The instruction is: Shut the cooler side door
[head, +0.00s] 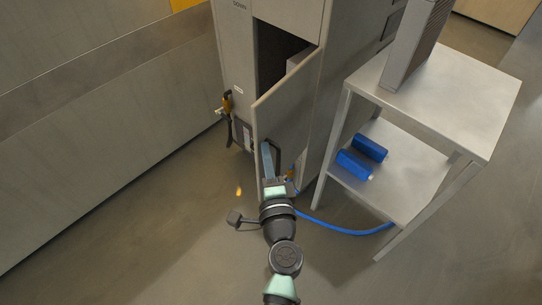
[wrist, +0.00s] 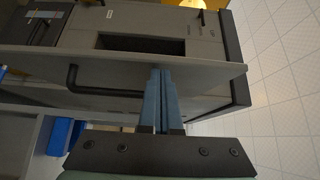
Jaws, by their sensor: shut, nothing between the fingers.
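The grey cooler cabinet (head: 238,60) stands at the top centre of the head view. Its side door (head: 292,105) hangs open at an angle, with a dark gap (head: 272,55) behind it. In the wrist view the door (wrist: 215,72) crosses the picture, with a black bar handle (wrist: 105,92) on its near face and a dark opening (wrist: 145,44) beyond. My gripper (head: 266,146) is shut and empty, close to the door's outer face. In the wrist view its blue fingertips (wrist: 160,72) overlap the door beside the handle; I cannot tell whether they touch.
A metal two-level table (head: 440,95) stands right of the cooler, with a grey upright unit on top and blue cylinders (head: 370,147) on its lower shelf. A blue hose (head: 345,229) runs along the floor. A long low wall (head: 90,130) is at left. The floor front left is clear.

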